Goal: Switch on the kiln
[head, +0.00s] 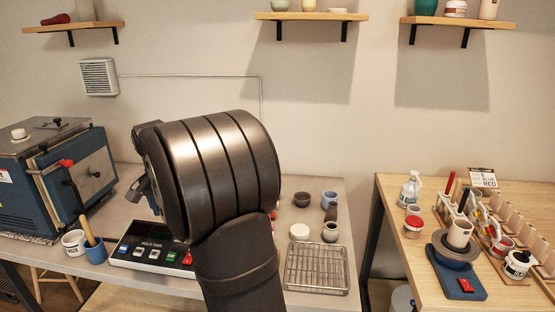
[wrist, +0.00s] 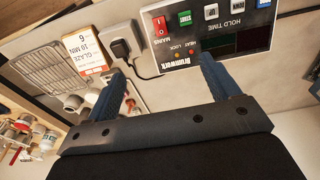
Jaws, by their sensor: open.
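The kiln (head: 48,185), a blue box with a grey lid, stands at the left of the grey bench. Its control panel (head: 135,250) lies in front of it, partly hidden by my arm. In the wrist view the panel (wrist: 225,48) shows a red switch marked MAINS (wrist: 158,25), START and UP buttons, and a dark display. The switch position cannot be told. My gripper (wrist: 163,64) is open and empty, its two blue fingers apart. In the picture, one fingertip overlaps the panel's edge and the other lies near a black plug (wrist: 122,48); contact cannot be told.
A card reading GLAZE 10 MIN 6 (wrist: 83,48) lies beside the plug. A wire rack (head: 316,268) and small pots (head: 301,199) stand right of my arm. A white pot (head: 74,243) and a blue cup (head: 95,252) stand left of the panel. A wooden table (head: 405,250) is at right.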

